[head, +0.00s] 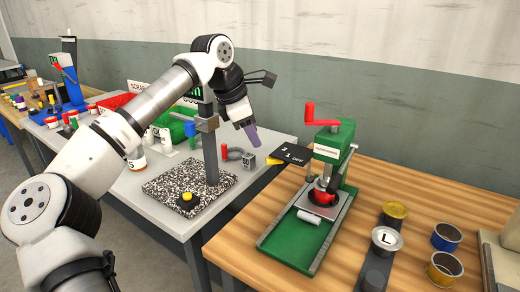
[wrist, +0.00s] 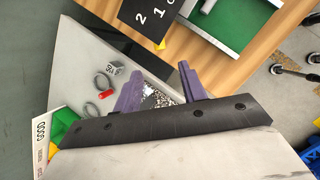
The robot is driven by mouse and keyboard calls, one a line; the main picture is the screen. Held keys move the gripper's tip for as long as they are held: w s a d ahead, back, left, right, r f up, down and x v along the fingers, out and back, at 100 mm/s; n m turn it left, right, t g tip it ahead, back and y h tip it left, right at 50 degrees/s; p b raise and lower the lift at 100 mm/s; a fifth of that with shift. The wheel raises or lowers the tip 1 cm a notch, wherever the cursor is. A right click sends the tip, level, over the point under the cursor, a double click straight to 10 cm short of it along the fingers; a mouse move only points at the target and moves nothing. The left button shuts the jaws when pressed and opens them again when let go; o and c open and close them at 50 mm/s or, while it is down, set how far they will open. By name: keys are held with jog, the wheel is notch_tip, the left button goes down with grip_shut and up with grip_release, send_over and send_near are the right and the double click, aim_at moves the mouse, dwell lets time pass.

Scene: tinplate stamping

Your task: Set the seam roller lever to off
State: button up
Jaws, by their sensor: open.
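The seam roller appears to be the green machine (head: 335,150) on the wooden bench in the head view. A black plate (head: 292,154) marked 2, 1 and OFF sticks out at its left; it also shows at the top of the wrist view (wrist: 148,18). A red crank-like handle (head: 310,114) is at the machine's top left, and a thin metal rod (head: 349,157) is at its right. I cannot tell which is the lever or its setting. My gripper (head: 252,136) is open and empty, left of the plate and apart from it; its purple fingers show in the wrist view (wrist: 160,88).
A grey table (head: 150,190) left of the wooden bench (head: 375,180) holds a stand on a speckled base (head: 160,190), a red-tipped horseshoe piece (head: 238,153) and a small grey block (head: 248,160). Round tins (head: 446,236) and an L-marked piece (head: 386,240) stand right of the machine.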

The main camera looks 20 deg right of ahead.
jog(key=shift+v, duration=2.35)
jog(key=shift+c, duration=0.3)
